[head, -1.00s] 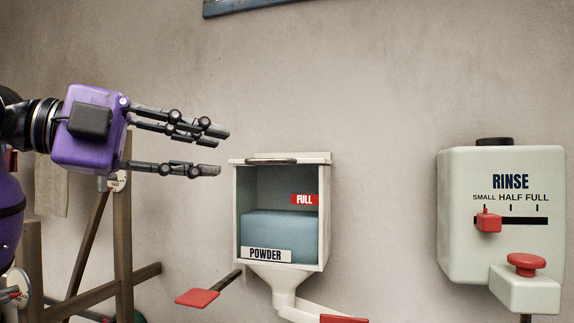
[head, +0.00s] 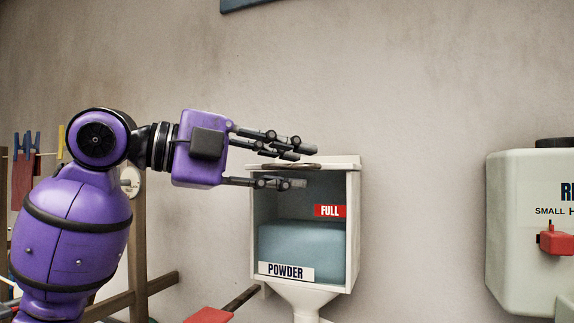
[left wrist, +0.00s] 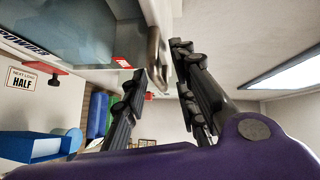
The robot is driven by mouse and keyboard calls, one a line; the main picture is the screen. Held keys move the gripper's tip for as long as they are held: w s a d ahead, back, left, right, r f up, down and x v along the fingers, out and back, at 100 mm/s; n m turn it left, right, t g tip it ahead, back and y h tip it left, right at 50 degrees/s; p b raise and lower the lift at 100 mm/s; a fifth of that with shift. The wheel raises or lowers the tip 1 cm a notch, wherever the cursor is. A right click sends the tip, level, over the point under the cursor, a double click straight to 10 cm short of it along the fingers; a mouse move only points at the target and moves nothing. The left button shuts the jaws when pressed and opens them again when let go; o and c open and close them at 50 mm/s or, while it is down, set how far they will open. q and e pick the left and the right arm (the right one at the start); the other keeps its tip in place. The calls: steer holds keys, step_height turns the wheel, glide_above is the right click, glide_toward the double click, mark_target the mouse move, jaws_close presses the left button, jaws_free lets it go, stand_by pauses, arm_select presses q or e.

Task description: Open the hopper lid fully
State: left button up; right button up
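The powder hopper (head: 256,215) is a white wall box with an open or clear front, blue powder inside, and "POWDER" and "FULL" labels. Its pale lid (head: 345,162) lies flat and shut on top. A metal handle (head: 298,167) runs along the lid's front edge. My left gripper (head: 308,166) is open at the lid's front, one side of its fingers above lid height and the other below. In the left wrist view the handle (left wrist: 154,48) shows near and between the spread fingertips (left wrist: 160,62); contact cannot be told. My right gripper is out of view.
A rinse dispenser (head: 510,245) with a red slider (head: 555,239) hangs on the wall at right. A red paddle (head: 208,315) sticks out below the hopper at left. A wooden frame (head: 138,240) stands behind my left arm. The wall above the lid is clear.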

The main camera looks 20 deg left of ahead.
arm_select(q)
jaws_close()
steer(key=shift+d+f, duration=0.1)
steer(key=shift+f, duration=0.05)
steer(key=shift+p, duration=0.5)
